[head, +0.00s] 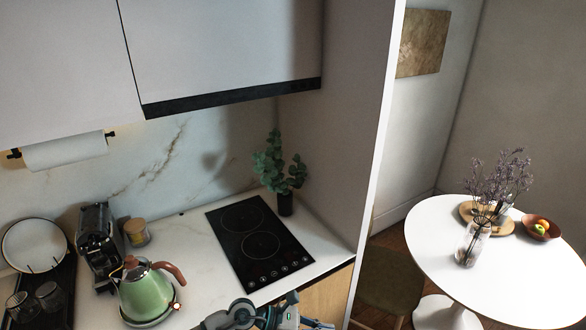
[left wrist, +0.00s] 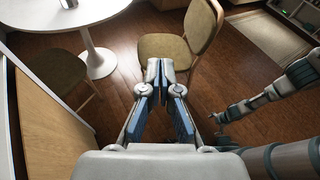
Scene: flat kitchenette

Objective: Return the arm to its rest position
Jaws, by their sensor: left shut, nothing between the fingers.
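My left gripper (left wrist: 160,70) is in the left wrist view, with its two blue-and-grey fingers together at the tips and nothing between them. It points out over the wooden floor, with a chair beyond it. In the head view, part of my arm shows at the bottom edge, in front of the counter; its fingers cannot be made out there.
The white counter (head: 188,247) holds a green kettle (head: 146,292), a coffee machine (head: 97,245), a black cooktop (head: 255,240) and a plant (head: 285,203). A round white table (head: 430,228) stands right. A beige chair (left wrist: 175,46) stands ahead on the floor (left wrist: 120,100); a wooden cabinet front (left wrist: 48,130) is left.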

